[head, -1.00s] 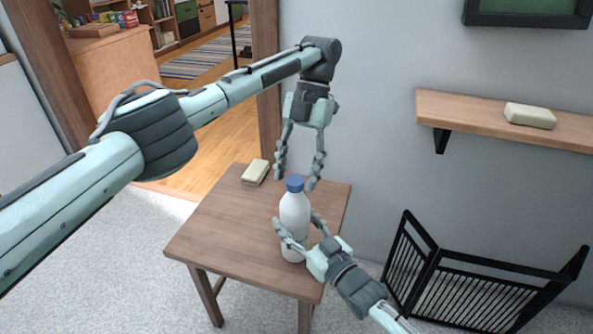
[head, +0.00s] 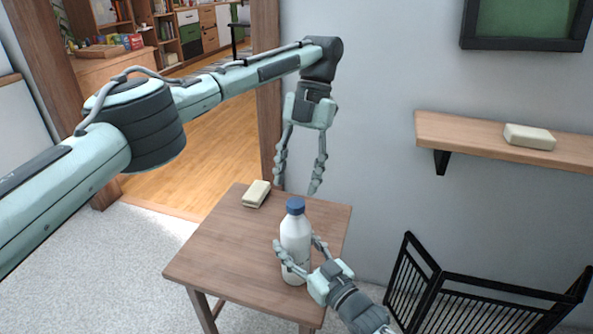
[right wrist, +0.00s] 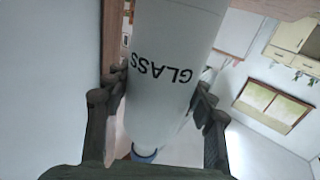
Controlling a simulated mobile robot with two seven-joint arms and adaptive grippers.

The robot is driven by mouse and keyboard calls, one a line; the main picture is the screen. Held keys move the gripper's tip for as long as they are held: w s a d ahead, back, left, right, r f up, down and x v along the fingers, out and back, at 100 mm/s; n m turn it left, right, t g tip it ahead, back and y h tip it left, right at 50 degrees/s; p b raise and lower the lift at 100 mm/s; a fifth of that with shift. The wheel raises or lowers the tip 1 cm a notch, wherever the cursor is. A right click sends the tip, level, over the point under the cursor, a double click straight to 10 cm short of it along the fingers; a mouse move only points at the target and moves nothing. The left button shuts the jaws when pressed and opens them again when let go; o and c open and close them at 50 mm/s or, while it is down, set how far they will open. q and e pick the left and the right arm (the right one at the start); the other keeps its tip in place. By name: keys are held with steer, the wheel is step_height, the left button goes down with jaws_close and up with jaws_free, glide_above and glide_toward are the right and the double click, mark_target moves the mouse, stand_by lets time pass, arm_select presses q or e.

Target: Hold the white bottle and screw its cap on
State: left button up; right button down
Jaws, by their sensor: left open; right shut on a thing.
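The white bottle (head: 296,240) is upright at the right front part of the small wooden table (head: 225,240). Its blue cap (head: 295,206) sits on top of the neck; how tightly cannot be seen. My right gripper (head: 297,244) is shut around the bottle's body from the front right. In the right wrist view the bottle (right wrist: 170,70) fills the space between the fingers, with upside-down "GLASS" lettering, and the cap (right wrist: 145,153) is partly hidden at the bottom. My left gripper (head: 297,190) points down above the cap, open and empty, its fingertips apart from the cap.
A cream bar (head: 256,194) lies at the table's back left. A wall shelf (head: 480,134) holds another cream bar (head: 529,137). A black slatted gate (head: 480,295) stands on the floor at right. The table's left half is mostly clear.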

arm_select(q)
steer(key=n, duration=0.6)
steer(key=shift+t, duration=0.3)
steer(key=n, duration=0.4)
steer(key=shift+w+r+n, duration=0.1)
steer(key=shift+n, duration=0.2)
steer(key=n, duration=0.4)
steer(key=shift+r+n+t+h, duration=0.1)
steer(key=shift+n+t+h, duration=0.2)
steer(key=n, duration=0.7)
steer(key=shift+a+r+t, duration=0.1)
steer(key=shift+r+t, duration=0.1)
steer(key=shift+t, duration=0.1)
steer(key=n, duration=0.4)
steer(key=shift+r+n+h, duration=0.2)
steer(key=shift+n+h, duration=0.1)
steer(key=shift+n, duration=0.1)
steer(key=n, duration=0.4)
steer(key=n+t, duration=0.1)
steer(key=n, duration=0.2)
steer(key=shift+r, duration=0.3)
steer(key=n, duration=0.6)
steer(key=shift+s+r+n+t+h, duration=0.3)
steer(key=shift+n, duration=0.1)
steer(key=n, duration=0.5)
steer(key=shift+s+r, duration=0.15)
steer(key=shift+r, duration=0.15)
